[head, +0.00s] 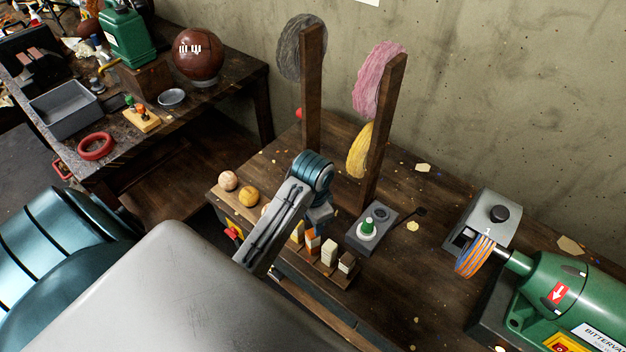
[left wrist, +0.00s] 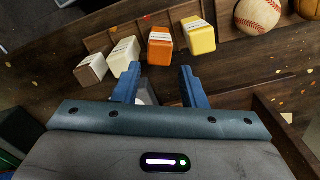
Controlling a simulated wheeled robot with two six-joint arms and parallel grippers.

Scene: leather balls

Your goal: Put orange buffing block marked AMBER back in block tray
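The orange block (head: 313,241) stands in the block tray (head: 312,273), between the yellow block (head: 297,232) and the white block (head: 329,252); a brown-topped block (head: 347,262) is at the row's near end. In the left wrist view the orange block (left wrist: 160,47) has a white label, too small to read. My left gripper (head: 319,222) is just above the tray, pointing down. Its fingers (left wrist: 157,75) are open with clear space between them, and the orange block is apart from both, ahead of the gap. My right gripper is out of view.
Two wooden posts (head: 312,90) with buffing wheels stand behind the tray. A grey holder (head: 371,228) with a green-topped piece is right of it. Balls (head: 228,181) sit to the left. A green buffing machine (head: 560,290) is at the right. Bare tabletop lies between.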

